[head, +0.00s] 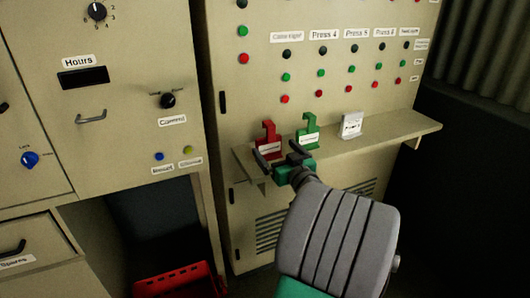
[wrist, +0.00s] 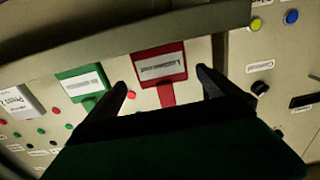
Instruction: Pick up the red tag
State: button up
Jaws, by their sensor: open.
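The red tag (head: 269,133) stands upright on the narrow shelf, at its left end, with a hook-shaped top and a white label. In the wrist view the red tag (wrist: 160,65) appears upside down, between and just beyond the fingertips. My gripper (head: 281,154) is open in front of the shelf, its fingers spread on either side of the tag's width; the wrist view also shows the two dark fingers (wrist: 163,84). I cannot tell whether either finger touches the tag. The gripper hides part of the tag's lower right in the head view.
A green tag (head: 308,131) stands close to the right of the red one, and a white tag (head: 351,125) farther right. The shelf (head: 400,132) is bare toward its right end. A panel with buttons (head: 321,73) rises behind. A red crate (head: 175,281) sits low at left.

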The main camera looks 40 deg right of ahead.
aim_at(270, 144)
jog(key=x, duration=0.4)
jog(key=shift+w+f, duration=0.1)
jog(key=shift+w, duration=0.35)
jog(key=c, duration=1.3)
jog(key=shift+c, duration=0.8)
